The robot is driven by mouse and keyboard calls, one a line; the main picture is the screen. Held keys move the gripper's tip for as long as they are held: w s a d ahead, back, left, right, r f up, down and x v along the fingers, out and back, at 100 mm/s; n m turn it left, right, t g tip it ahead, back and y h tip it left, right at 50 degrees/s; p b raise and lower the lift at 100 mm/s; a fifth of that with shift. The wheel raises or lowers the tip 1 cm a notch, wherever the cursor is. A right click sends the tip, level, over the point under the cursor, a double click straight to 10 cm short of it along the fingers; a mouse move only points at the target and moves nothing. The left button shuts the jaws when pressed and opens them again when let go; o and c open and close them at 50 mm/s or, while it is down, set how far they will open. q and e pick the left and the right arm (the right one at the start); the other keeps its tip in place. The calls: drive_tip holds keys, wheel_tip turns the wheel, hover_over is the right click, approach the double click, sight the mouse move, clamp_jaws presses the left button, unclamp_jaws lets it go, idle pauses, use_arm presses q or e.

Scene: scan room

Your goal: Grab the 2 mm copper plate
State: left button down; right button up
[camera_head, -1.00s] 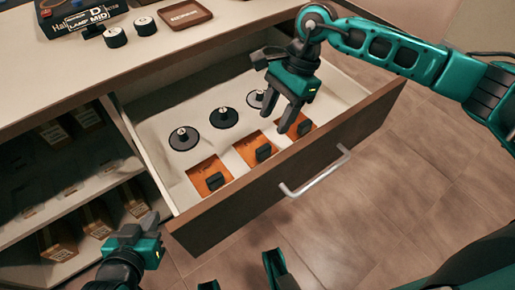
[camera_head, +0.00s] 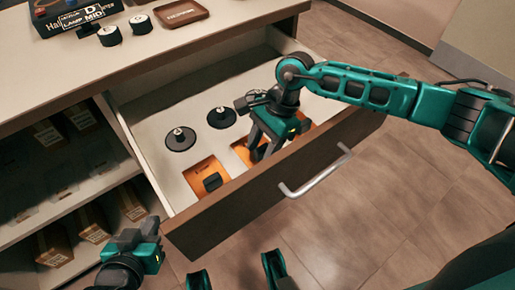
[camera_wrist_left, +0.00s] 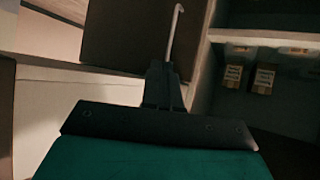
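Orange copper plates with black handles lie in the open drawer. The nearest-left plate (camera_head: 198,171) is clear to see. The middle plate (camera_head: 241,151) is partly covered by my right gripper (camera_head: 262,150), and only a bit of the far-right plate (camera_head: 299,126) shows. No thickness marking is readable, so I cannot tell which is 2 mm. My right gripper points down into the drawer, its fingers apart at the middle plate's handle; contact cannot be made out. My left gripper (camera_head: 148,226) is outside the drawer by its left front corner; in the left wrist view its fingers (camera_wrist_left: 165,88) are together and empty.
The drawer front (camera_head: 250,195) with its metal handle (camera_head: 316,172) stands out over the floor. Black knobbed discs (camera_head: 180,139) lie behind the plates. The countertop holds a brown tray (camera_head: 181,13) and a dark box (camera_head: 75,17). Open shelves (camera_head: 95,185) hold small cartons.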

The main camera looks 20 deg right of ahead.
clamp_jaws()
drive_tip(key=shift+r, duration=0.15)
idle(0.4)
